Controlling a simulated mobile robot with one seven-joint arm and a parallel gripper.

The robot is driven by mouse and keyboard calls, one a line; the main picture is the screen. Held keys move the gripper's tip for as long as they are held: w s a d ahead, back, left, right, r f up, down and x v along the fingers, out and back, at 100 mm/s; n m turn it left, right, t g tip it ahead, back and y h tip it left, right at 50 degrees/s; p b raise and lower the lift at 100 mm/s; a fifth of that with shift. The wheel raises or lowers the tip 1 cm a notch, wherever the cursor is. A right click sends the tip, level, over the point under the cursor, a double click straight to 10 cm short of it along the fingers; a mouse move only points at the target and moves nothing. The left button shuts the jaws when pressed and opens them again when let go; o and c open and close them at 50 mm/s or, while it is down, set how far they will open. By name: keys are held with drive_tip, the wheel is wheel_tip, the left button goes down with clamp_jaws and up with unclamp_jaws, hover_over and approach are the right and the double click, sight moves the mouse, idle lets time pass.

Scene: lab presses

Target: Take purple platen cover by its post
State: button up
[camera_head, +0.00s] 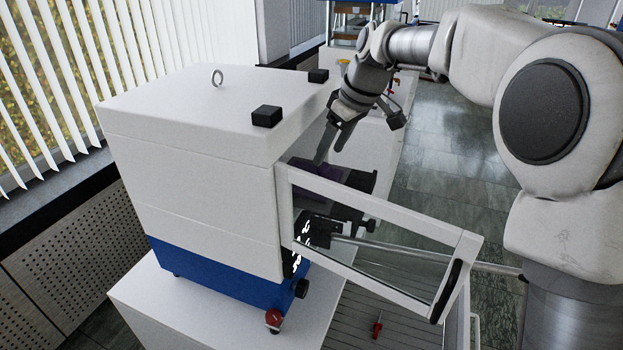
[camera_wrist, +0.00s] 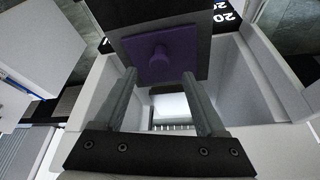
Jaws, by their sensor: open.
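The purple platen cover (camera_wrist: 188,62) is a square plate under a dark block in the wrist view. Its round purple post (camera_wrist: 160,60) sticks out from the plate's middle. My gripper (camera_wrist: 158,74) is open, its two grey fingers apart with nothing between them. In the picture the post lies between and just beyond the fingertips; I cannot tell the exact gap in depth. In the head view my gripper (camera_head: 333,143) is at the open front of the white press (camera_head: 190,180). Purple surfaces show dimly there, partly hidden by the door and fingers.
The press's framed clear door (camera_head: 375,225) stands open to the right, below my gripper. White inner walls (camera_wrist: 235,85) flank the fingers in the wrist view. A small red item (camera_head: 377,325) lies on the ribbed surface below. Open floor (camera_head: 445,150) lies to the right.

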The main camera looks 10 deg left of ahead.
sight(323, 165)
drive_tip(key=x, duration=0.5)
drive_tip(key=shift+w+a+f, duration=0.1)
drive_tip(key=shift+f, duration=0.25)
clamp_jaws()
